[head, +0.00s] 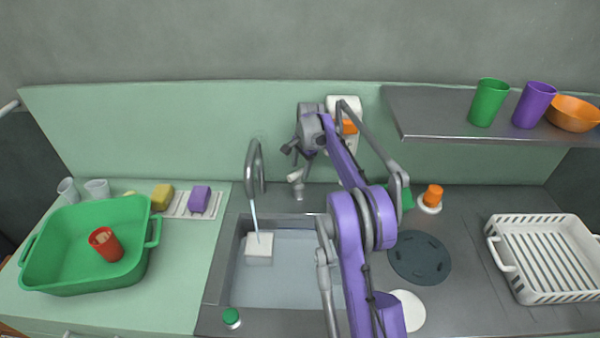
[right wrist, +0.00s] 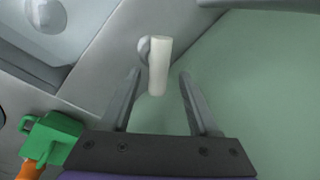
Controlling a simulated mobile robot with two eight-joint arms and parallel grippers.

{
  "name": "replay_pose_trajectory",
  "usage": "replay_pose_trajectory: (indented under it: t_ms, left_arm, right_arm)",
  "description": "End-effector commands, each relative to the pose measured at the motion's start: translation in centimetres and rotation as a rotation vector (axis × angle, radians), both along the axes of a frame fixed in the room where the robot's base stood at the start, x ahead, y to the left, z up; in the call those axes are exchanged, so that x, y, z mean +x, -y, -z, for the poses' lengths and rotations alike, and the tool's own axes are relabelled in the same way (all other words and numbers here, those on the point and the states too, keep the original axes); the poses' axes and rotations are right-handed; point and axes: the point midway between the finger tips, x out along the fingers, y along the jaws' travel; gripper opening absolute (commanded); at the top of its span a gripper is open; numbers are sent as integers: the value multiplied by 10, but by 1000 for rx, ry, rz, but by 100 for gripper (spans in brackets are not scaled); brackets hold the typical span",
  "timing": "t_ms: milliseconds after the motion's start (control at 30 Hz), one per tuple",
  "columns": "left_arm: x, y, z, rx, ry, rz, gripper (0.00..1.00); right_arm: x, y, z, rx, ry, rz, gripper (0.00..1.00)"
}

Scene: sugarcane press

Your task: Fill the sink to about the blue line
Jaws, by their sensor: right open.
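The grey sink (head: 285,290) is in the middle of the counter. A thin stream of water (head: 254,220) runs from the curved spout (head: 252,165) into it. The basin floor looks pale blue-grey; I cannot make out the blue line or the water depth. The tap handle (head: 296,177) stands right of the spout. My right gripper (head: 299,152) is open just above and behind it. In the right wrist view, the white cylindrical handle (right wrist: 159,66) lies between the open fingertips, without clear contact. My left gripper is not in view.
A pale block (head: 259,246) sits in the sink under the stream. A green tub (head: 60,275) with a red cup (head: 106,244) is at left. A white dish rack (head: 550,296) is at right. A shelf (head: 425,110) with cups overhangs the right side.

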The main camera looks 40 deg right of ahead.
Motion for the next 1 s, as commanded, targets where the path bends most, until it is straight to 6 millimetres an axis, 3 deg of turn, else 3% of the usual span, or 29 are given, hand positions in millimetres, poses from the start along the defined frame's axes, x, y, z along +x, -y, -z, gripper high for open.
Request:
replay_pose_trajectory:
  t_ms: [133,433,767,1000]
  left_arm:
    - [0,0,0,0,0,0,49]
    - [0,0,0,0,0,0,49]
    - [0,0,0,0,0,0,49]
    - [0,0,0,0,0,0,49]
  right_arm:
    - [2,0,12,0,0,0,61]
    - [3,0,14,0,0,1,59]
    - [3,0,14,0,0,1,0]
    - [2,0,14,0,0,4,0]
